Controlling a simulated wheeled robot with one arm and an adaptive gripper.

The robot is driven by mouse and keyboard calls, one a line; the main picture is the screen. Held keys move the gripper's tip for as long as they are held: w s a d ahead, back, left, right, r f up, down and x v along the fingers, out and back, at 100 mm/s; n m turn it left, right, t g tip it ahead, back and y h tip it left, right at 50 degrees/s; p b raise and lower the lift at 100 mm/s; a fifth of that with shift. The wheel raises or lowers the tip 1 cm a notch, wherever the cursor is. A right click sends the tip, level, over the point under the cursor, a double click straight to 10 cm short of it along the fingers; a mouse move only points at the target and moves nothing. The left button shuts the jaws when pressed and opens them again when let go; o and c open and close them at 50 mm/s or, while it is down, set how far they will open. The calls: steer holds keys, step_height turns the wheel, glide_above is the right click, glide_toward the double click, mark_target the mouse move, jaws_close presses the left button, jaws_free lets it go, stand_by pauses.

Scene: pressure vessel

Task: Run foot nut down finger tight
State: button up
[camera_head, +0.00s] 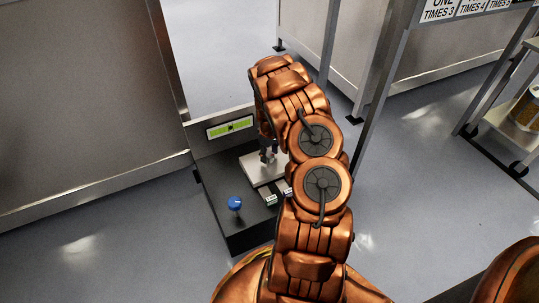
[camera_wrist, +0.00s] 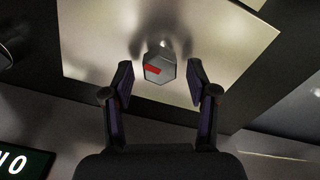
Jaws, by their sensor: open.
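The nut (camera_wrist: 158,66) shows in the wrist view as a grey hexagonal piece with a red mark on its face. It is on or just above a pale square plate (camera_wrist: 92,42); its exact seating cannot be told. My gripper (camera_wrist: 160,82) is open, with one finger on each side of the nut and gaps visible on both sides. In the head view my gripper (camera_head: 268,156) is over the pale plate (camera_head: 255,170) on a black bench, and my arm hides part of that area. The nut cannot be made out there.
A blue-topped knob (camera_head: 235,203) stands on the black bench (camera_head: 222,190) at the front left. A green-yellow panel (camera_head: 229,128) is on the bench's back wall. Small labelled blocks (camera_head: 270,198) lie near my arm. Grey panels and a metal post (camera_head: 380,90) stand around.

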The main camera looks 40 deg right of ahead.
jaws_close()
stand_by(0.5)
steer(key=shift+m, duration=0.3)
steer(key=m+p, duration=0.1)
steer(key=m, duration=0.3)
steer(key=shift+s+m+p, duration=0.15)
steer(key=shift+m+p, duration=0.15)
steer(key=shift+p, duration=0.05)
steer(key=m+p, duration=0.1)
steer(key=m, duration=0.4)
steer(key=shift+s+d+p, duration=0.1)
steer(key=shift+d+p, duration=0.1)
steer(key=shift+p, duration=0.15)
steer(key=shift+m, duration=0.4)
